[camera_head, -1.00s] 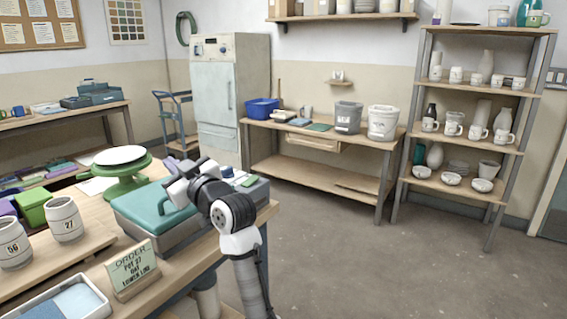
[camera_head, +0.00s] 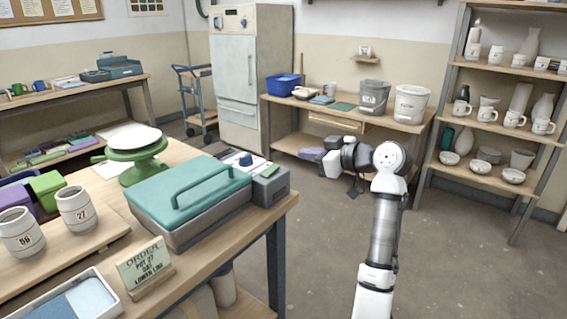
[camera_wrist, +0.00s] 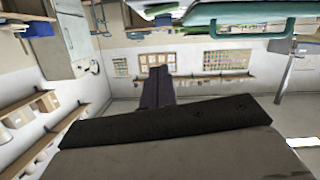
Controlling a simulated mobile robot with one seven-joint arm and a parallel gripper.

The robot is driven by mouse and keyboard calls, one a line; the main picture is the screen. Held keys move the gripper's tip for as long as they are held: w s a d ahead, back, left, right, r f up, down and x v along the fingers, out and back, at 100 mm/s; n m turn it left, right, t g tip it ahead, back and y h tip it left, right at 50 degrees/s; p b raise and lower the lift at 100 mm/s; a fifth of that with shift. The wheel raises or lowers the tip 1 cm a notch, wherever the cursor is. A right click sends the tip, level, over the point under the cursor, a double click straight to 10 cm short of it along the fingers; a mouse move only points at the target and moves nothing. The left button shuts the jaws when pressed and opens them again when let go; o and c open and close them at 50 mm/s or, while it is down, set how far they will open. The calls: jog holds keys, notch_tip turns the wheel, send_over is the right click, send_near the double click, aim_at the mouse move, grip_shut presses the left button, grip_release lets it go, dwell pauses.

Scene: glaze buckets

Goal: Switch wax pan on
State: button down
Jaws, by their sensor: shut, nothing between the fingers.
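The wax pan (camera_head: 195,195) is a grey box with a teal lid and a teal bar handle, on the near table; the lid is on. A grey control box (camera_head: 278,188) sits at its right end, with a dark blue knob and a green patch on top. My gripper (camera_head: 309,154) is to the right of the control box, beyond the table's edge, apart from it and touching nothing. Its fingers are shut and empty; they show in the wrist view (camera_wrist: 157,76). The teal lid also shows along the top of the wrist view (camera_wrist: 235,12).
A green turntable (camera_head: 136,165) with a white disc stands behind the pan. Numbered jars (camera_head: 77,209) and an order sign (camera_head: 146,266) are left and in front. A back bench with buckets (camera_head: 373,97) and a shelf rack (camera_head: 490,127) stand beyond clear floor.

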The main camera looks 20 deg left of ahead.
jog(key=p, duration=0.2)
send_over(281, 174)
jog(key=s, duration=0.1)
notch_tip(281, 174, down, 2)
jog(key=shift+f, duration=0.1)
jog(key=f, duration=0.3)
jog(key=shift+w+f, duration=0.15)
jog(key=shift+w, duration=0.15)
jog(key=shift+f, duration=0.45)
